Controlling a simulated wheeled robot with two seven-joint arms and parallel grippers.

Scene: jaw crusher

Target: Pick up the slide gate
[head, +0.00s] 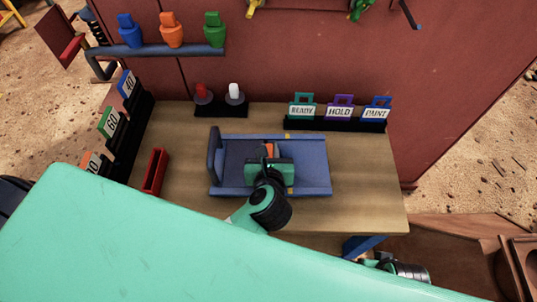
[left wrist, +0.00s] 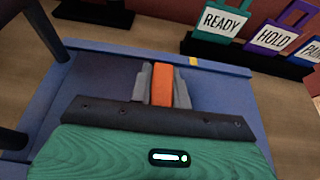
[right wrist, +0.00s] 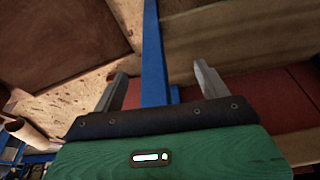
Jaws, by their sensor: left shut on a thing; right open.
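The slide gate appears to be the dark blue plate (head: 240,155) with an orange handle (head: 268,149), lying in a blue rail frame (head: 314,138) on the wooden bench. The left wrist view shows the orange handle (left wrist: 163,86) between the grey fingers of my left gripper (left wrist: 162,84), which is shut on it. In the head view my left gripper (head: 268,158) covers part of the plate. I cannot tell whether the plate is lifted. My right gripper (right wrist: 161,82) is open and empty, in front of a blue post (right wrist: 154,50), apparently below the bench's front right corner.
Sign stand with READY (head: 302,107), HOLD (head: 340,108) and PAINT (head: 376,109) tags is behind right. A red and a white knob (head: 234,92) stand behind. Number cards (head: 113,122) and a red tray (head: 155,171) are left. The bench front right (head: 365,205) is clear.

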